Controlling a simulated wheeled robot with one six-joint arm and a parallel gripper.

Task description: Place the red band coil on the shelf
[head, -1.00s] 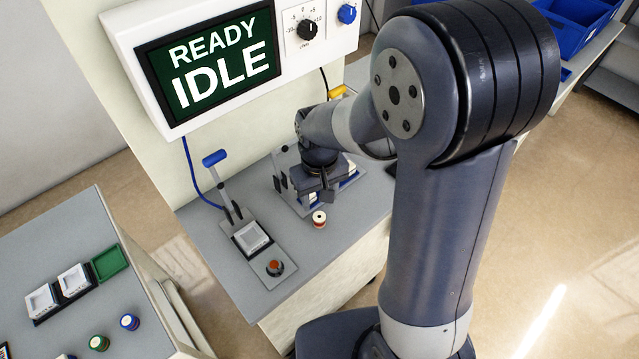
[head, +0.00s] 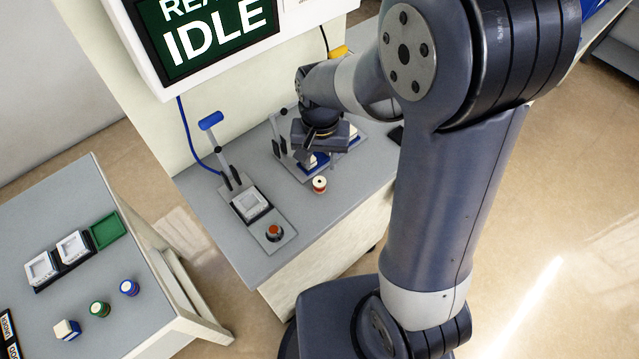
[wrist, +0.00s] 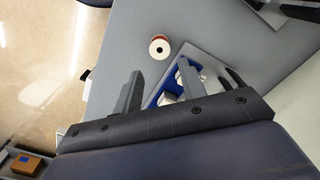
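The red band coil (head: 319,184), a small white spool with a red band, stands upright on the grey bench top (head: 300,210), in front of the blue-and-white fixture (head: 316,163). It also shows in the wrist view (wrist: 159,47), beyond my fingers and apart from them. My gripper (wrist: 160,88) is open, with nothing seen between its fingers. In the head view my gripper is above the fixture, just behind the coil, with its fingers mostly hidden. A grey rack at the far right edge (head: 618,62) may be the shelf; I cannot tell.
A lever press (head: 250,205) with a red button (head: 274,232) stands left of the coil. A side table (head: 130,262) holds white trays, a green tray (head: 106,231) and several small coils. A display panel reading IDLE (head: 215,30) hangs above the bench.

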